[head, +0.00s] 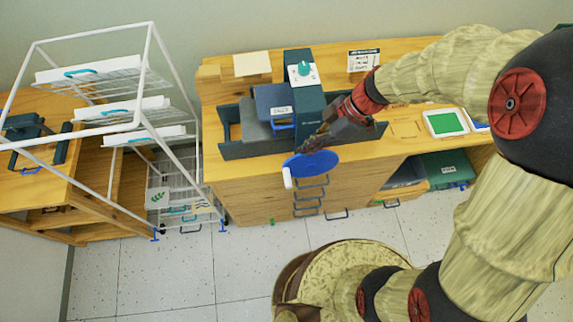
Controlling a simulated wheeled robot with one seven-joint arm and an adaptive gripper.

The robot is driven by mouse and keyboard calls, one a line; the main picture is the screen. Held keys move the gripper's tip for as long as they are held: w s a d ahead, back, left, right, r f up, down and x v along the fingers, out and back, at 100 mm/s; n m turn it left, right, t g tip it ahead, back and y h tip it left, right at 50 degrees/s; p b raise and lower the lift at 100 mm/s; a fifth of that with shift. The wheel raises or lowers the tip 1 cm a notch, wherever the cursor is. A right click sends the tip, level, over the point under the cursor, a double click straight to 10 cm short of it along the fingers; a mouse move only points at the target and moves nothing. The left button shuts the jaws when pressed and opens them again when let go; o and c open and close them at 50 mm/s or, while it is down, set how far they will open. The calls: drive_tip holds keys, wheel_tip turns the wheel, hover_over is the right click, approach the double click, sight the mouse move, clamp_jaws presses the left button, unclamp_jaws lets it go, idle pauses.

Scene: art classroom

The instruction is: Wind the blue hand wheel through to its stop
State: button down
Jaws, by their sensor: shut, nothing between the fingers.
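The blue hand wheel (308,164) is a flat disc at the front edge of the wooden bench, on the front of a dark teal press (303,98). A white handle (287,177) sticks out at its lower left rim. My gripper (312,146) is just above the wheel's upper edge, in front of the press, with its fingers shut and nothing held. Whether the fingertips touch the wheel, I cannot tell. My gripper and wrist hide part of the press and its bed.
A white wire rack (139,95) with paper trays stands left of the bench. A green-screened tablet (445,122) lies right of my wrist.

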drive_tip(key=n, duration=0.1)
drive_tip(key=b, duration=0.1)
hover_over(285, 172)
drive_tip(key=shift+n, duration=0.3)
drive_tip(key=f, duration=0.9)
drive_tip(key=shift+s+a, duration=0.15)
drive_tip(key=shift+s, duration=0.05)
drive_tip(key=shift+w+d+f, duration=0.1)
drive_tip(key=shift+d+f, duration=0.05)
drive_tip(key=shift+f, duration=0.4)
drive_tip(key=shift+d+f, duration=0.15)
drive_tip(key=shift+f, duration=0.4)
drive_tip(key=shift+d+f, duration=0.1)
drive_tip(key=shift+f, duration=0.55)
drive_tip(key=shift+w+f, duration=0.1)
drive_tip(key=shift+a+f, duration=0.1)
drive_tip(key=shift+a, duration=0.1)
drive_tip(key=shift+f+h, duration=0.15)
drive_tip(key=shift+h, duration=0.15)
